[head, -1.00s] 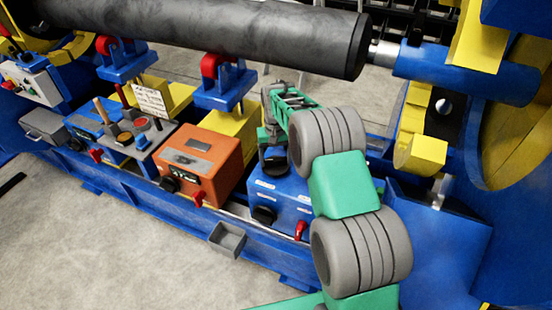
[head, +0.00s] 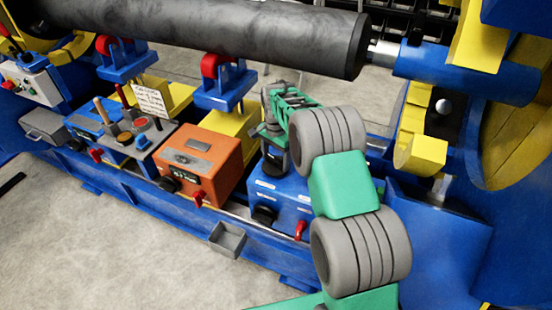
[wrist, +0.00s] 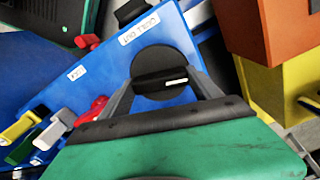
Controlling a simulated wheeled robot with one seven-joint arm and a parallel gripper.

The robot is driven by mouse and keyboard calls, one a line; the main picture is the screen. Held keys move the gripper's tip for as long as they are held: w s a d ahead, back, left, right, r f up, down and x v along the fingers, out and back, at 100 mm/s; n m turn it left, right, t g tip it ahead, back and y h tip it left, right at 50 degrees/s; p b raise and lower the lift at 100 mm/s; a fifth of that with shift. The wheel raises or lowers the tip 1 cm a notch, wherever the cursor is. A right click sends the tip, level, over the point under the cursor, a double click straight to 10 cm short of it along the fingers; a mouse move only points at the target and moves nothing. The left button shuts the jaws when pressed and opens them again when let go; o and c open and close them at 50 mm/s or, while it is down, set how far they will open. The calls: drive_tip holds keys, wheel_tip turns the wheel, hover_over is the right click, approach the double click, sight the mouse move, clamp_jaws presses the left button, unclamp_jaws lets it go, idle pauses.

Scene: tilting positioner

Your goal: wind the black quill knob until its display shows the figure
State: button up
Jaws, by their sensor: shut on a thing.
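The black quill knob (wrist: 160,72) is a round dial with a raised grip bar and a small white mark, on top of a blue box (head: 279,192). A white label beside it in the wrist view seems to read "QUILL OUT". My gripper (wrist: 167,80) is shut on the knob, with a grey finger on each side of the grip bar. In the head view my gripper (head: 270,138) comes down on the box from above, and my wrist partly hides the knob. No readable figure on a quill display shows in either view.
The blue box has another black knob (head: 264,215) and a red lever (head: 301,230) in front. An orange box (head: 200,160) stands left, with a written card (head: 152,101) beyond it. A dark cylinder (head: 200,30) spans overhead. Open floor lies in front.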

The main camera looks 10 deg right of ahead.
sight(276, 159)
drive_tip(key=shift+m, duration=1.1)
drive_tip(key=o, duration=1.4)
wheel_tip(276, 159, up, 8)
drive_tip(key=shift+f, duration=0.1)
